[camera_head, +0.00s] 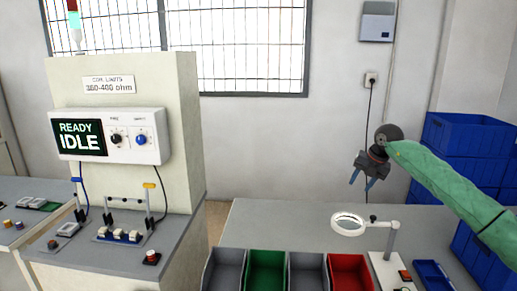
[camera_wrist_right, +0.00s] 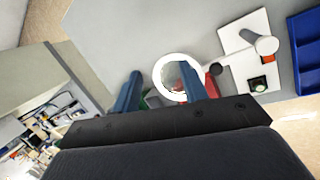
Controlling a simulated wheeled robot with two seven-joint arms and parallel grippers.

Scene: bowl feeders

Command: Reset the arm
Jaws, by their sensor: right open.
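My right arm, in a green sleeve (camera_head: 445,185), comes in from the right in the head view. Its gripper (camera_head: 361,184) hangs in the air above the table, up and behind the ring magnifier lamp. Its two blue fingers are apart with nothing between them. In the wrist view the gripper (camera_wrist_right: 160,92) also shows open and empty, with the white magnifier ring (camera_wrist_right: 157,72) beyond the fingers. My left gripper is not in view.
The grey table (camera_head: 290,215) holds the magnifier (camera_head: 348,224) and several bins, including a green bin (camera_head: 266,270) and a red bin (camera_head: 349,272). A tester cabinet (camera_head: 120,75) reading "READY IDLE" stands left. Blue crates (camera_head: 465,135) are stacked right.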

